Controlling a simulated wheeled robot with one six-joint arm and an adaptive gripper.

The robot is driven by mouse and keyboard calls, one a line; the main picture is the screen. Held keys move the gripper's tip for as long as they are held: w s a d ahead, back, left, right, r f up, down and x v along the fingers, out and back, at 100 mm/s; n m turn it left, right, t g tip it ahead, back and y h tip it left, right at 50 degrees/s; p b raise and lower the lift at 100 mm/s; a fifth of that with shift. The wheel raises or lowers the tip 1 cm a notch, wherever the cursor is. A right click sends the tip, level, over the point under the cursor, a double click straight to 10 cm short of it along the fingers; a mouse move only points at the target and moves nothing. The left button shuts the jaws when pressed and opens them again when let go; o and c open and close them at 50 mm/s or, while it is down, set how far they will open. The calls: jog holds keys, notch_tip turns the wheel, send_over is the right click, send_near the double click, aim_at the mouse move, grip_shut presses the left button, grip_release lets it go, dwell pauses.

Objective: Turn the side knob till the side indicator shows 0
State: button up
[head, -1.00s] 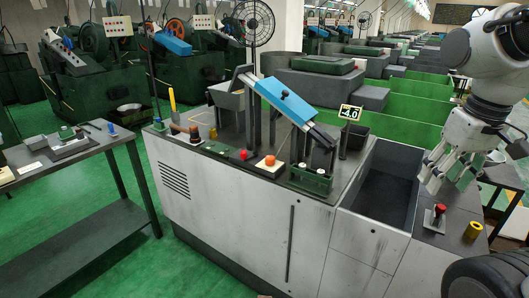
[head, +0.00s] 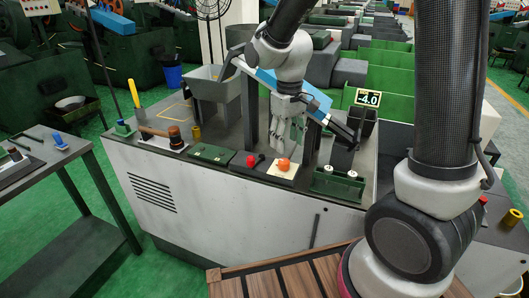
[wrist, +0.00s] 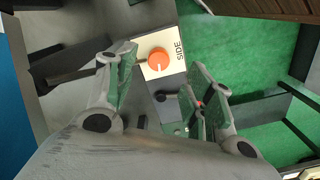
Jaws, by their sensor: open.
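The side knob (head: 283,164) is an orange round knob on a cream plate on the bench top. In the wrist view the knob (wrist: 158,60) shows a white mark toward the picture's bottom, with "SIDE" printed beside it on the plate (wrist: 178,67). The indicator (head: 368,98) reads -4.0; whether it is the side indicator is not legible. My gripper (head: 287,138) is open and points down above the bench, close to the knob. In the wrist view my gripper's fingers (wrist: 163,66) are spread, with the knob below and between them, apart from both.
A red ball knob (head: 251,161) stands just left of the side knob. A green box with white rollers (head: 338,182) is to its right. The blue sloping beam (head: 312,97) passes behind my gripper. A wooden slatted platform (head: 290,280) lies in front of the bench.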

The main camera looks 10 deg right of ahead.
aim_at(284, 160)
jog(key=shift+w+a+f, duration=0.1)
jog(key=shift+w+a, duration=0.1)
jog(key=shift+w, duration=0.15)
notch_tip(284, 160, down, 8)
jog(key=shift+r, duration=0.25)
jog(key=c, duration=1)
jog(key=shift+c, duration=0.2)
